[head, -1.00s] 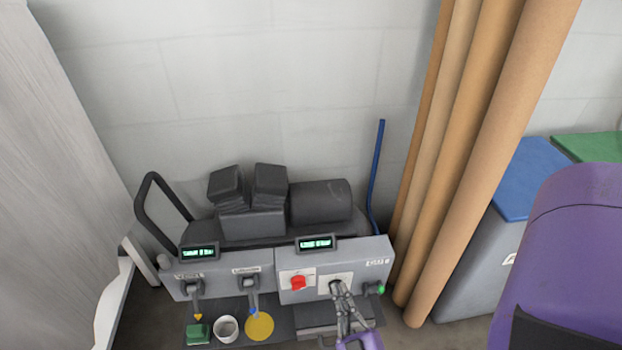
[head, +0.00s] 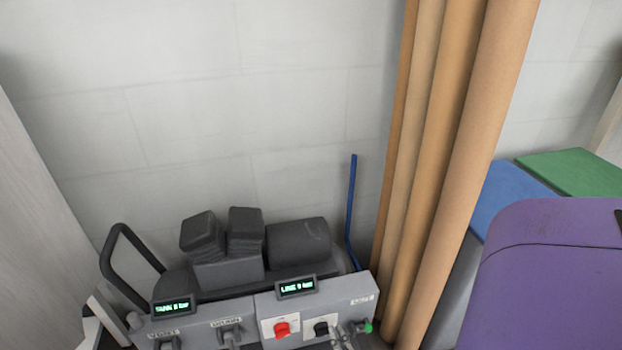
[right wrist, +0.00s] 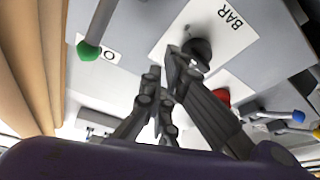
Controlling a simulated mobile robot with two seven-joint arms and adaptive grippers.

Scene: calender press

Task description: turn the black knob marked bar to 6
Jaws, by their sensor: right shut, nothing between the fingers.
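The black knob (head: 321,328) sits on a white plate on the grey control panel, right of the red knob (head: 282,329). In the right wrist view the black knob (right wrist: 198,52) shows on its plate marked BAR (right wrist: 228,25); which scale mark it points to cannot be read. My right gripper (head: 337,331) is at the knob's lower right, cut off by the bottom edge. In the right wrist view its fingers (right wrist: 172,72) are shut and empty, with one tip beside or touching the knob. My left gripper is not in view.
Two small lit displays, the left one (head: 173,306) and the LINE one (head: 297,287), stand atop the panel; their digits are hard to read. A green-tipped lever (right wrist: 92,45) is near my right gripper. Tall brown rolls (head: 440,170) stand right of the panel.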

